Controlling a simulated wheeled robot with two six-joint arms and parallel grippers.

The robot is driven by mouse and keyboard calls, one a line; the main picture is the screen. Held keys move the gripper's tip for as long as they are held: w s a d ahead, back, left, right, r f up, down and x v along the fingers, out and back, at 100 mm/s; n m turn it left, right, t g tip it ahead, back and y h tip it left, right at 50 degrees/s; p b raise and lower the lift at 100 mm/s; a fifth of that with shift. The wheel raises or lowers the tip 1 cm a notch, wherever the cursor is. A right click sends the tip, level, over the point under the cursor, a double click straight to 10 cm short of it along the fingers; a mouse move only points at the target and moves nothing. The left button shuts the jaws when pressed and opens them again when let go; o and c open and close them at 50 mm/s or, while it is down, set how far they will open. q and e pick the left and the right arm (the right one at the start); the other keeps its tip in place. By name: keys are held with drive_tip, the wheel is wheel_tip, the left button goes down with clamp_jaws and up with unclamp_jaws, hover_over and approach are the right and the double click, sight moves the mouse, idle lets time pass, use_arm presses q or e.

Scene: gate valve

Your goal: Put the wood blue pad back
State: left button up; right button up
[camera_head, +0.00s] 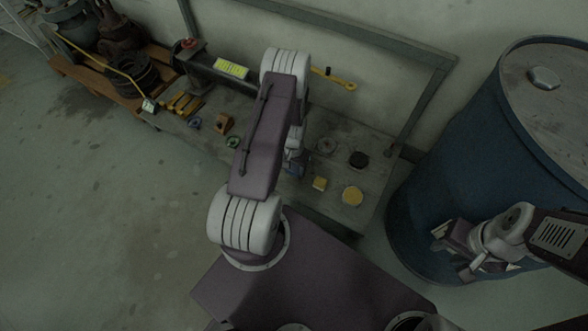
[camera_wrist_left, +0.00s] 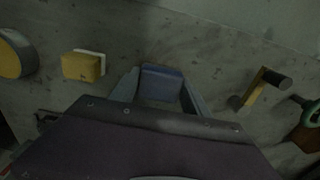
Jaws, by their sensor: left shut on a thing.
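The blue pad (camera_wrist_left: 162,84) is a dull blue block between the two fingers of my left gripper (camera_wrist_left: 160,95) in the left wrist view. The gripper is shut on it and holds it over the grey worktable. In the head view the left gripper (camera_head: 295,166) and a small blue patch show beside my arm, which hides much of them. I cannot tell how high the pad is above the table. My right gripper (camera_head: 468,245) is off the table, in front of the blue drum, and its finger opening is unclear.
On the worktable (camera_head: 335,212) lie a yellow block (camera_head: 319,184), a yellow disc (camera_head: 352,196), a black disc (camera_head: 358,160), a wooden block (camera_head: 223,124) and a green ring (camera_head: 232,142). A large blue drum (camera_head: 450,150) stands at the right.

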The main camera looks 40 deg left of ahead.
use_arm(q)
drive_tip(key=shift+f, duration=0.15)
drive_tip(key=o, duration=1.5)
drive_tip(key=shift+c, duration=0.2)
wheel_tip(320, 180, up, 12)
drive_tip(key=p, duration=0.9)
wheel_tip(320, 180, up, 13)
hover_over(294, 168)
drive_tip(key=d, duration=0.7)
drive_tip(key=s+d+r+m+t, duration=0.1)
drive_tip(key=s+d+r, duration=0.5)
drive_tip(key=s+r, duration=0.2)
drive_tip(key=shift+s+d+r+b, duration=0.3)
drive_tip(key=shift+s+r, duration=0.05)
drive_tip(key=shift+r, duration=0.4)
drive_tip(key=shift+r, duration=0.1)
